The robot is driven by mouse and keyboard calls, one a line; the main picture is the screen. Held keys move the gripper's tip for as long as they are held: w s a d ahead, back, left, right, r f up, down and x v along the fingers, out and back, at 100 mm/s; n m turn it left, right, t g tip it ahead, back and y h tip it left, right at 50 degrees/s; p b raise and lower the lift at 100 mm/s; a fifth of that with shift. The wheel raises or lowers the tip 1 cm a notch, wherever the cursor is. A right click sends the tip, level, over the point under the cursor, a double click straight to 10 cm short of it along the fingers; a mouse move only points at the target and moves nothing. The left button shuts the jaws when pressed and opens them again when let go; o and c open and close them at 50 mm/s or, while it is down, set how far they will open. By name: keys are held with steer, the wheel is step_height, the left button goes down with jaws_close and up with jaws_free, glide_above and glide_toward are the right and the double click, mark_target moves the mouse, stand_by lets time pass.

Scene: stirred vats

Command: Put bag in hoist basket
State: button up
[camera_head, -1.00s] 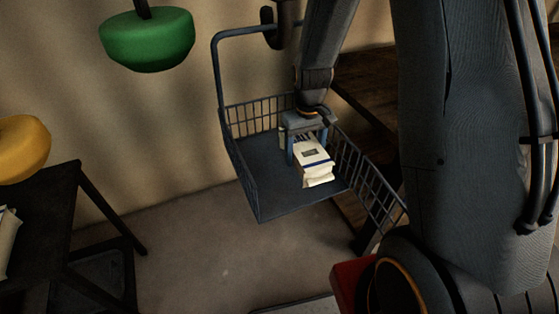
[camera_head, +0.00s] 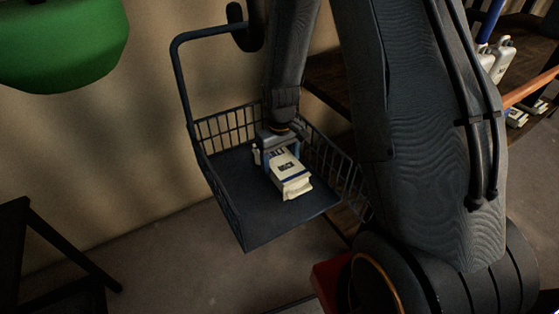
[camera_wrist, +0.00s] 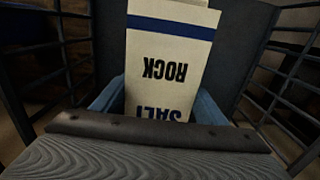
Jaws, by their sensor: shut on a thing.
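A white bag with a blue band (camera_head: 290,176) is inside the hoist basket (camera_head: 260,222), over its dark floor near the right mesh side. I cannot tell whether the bag touches the floor. My gripper (camera_head: 276,160) is shut on the bag from behind. In the wrist view the bag (camera_wrist: 168,58) fills the middle, its printing reading "ROCK SALT" upside down. The blue fingers of my gripper (camera_wrist: 158,100) stand at both sides of it. The basket's bars (camera_wrist: 62,50) show at both sides.
A green rounded body (camera_head: 60,45) hangs at the upper left. A dark table (camera_head: 60,250) stands at the lower left. Wooden shelving (camera_head: 345,85) is behind the basket, and white containers (camera_head: 495,60) are at the upper right. The basket's front left floor is clear.

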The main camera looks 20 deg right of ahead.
mark_target(281, 160)
steer(key=shift+f, duration=2.15)
steer(key=o, duration=1.9)
steer(key=shift+f, duration=0.15)
steer(key=shift+o, duration=0.2)
step_height(281, 160, up, 12)
steer(key=shift+s+r, duration=0.1)
steer(key=shift+r, duration=0.05)
steer(key=s+r+m, duration=0.1)
steer(key=s+r, duration=0.3)
steer(key=s, duration=0.4)
steer(key=s+r+m, duration=0.1)
steer(key=s+r, duration=0.3)
steer(key=s, duration=0.4)
steer(key=shift+s+a+r+m, duration=0.15)
steer(key=shift+r+m, duration=0.15)
steer(key=shift+m, duration=0.1)
